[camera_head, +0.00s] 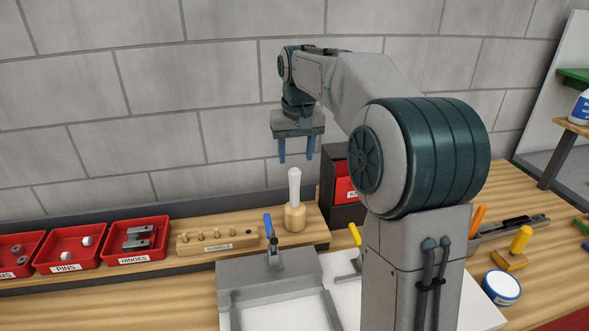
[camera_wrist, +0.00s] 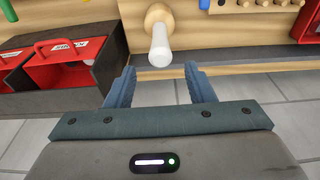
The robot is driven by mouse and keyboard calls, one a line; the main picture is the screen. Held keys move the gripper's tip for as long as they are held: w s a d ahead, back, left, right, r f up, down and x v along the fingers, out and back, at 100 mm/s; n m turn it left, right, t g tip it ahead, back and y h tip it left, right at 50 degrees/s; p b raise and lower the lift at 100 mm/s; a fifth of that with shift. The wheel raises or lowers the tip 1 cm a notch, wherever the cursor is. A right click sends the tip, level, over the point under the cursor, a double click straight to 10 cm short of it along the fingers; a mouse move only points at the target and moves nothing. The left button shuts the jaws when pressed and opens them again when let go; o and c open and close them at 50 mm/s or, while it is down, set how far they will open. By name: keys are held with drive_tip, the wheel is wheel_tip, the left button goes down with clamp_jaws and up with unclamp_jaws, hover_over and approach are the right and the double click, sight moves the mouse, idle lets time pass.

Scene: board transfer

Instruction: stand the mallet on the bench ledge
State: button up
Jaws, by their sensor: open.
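The mallet (camera_head: 294,212) stands upright on the wooden bench ledge (camera_head: 317,228), its round wooden head down and its pale handle pointing up. In the wrist view the mallet's white handle (camera_wrist: 160,46) points toward the camera, with the wooden head partly hidden behind it. My gripper (camera_head: 296,157) is open and empty, fingers down, just above the handle's top in the head view. In the wrist view my gripper (camera_wrist: 160,72) has its two blue fingers apart, one on each side of the handle's line, touching nothing.
A dowel block (camera_head: 217,240) and a red hinges bin (camera_head: 136,258) sit left of the mallet. A dark case with a red bin (camera_head: 343,183) stands close on its right. A blue-handled clamp (camera_head: 271,243) rises in front. The grey wall is behind.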

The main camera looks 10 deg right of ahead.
drive_tip(key=s+f, duration=0.3)
drive_tip(key=s, duration=0.6)
drive_tip(key=s+f+t, duration=0.1)
drive_tip(key=s+f, duration=0.2)
drive_tip(key=s, duration=0.7)
drive_tip(key=s+f, duration=0.4)
drive_tip(key=s, duration=0.6)
drive_tip(key=shift+a, duration=0.15)
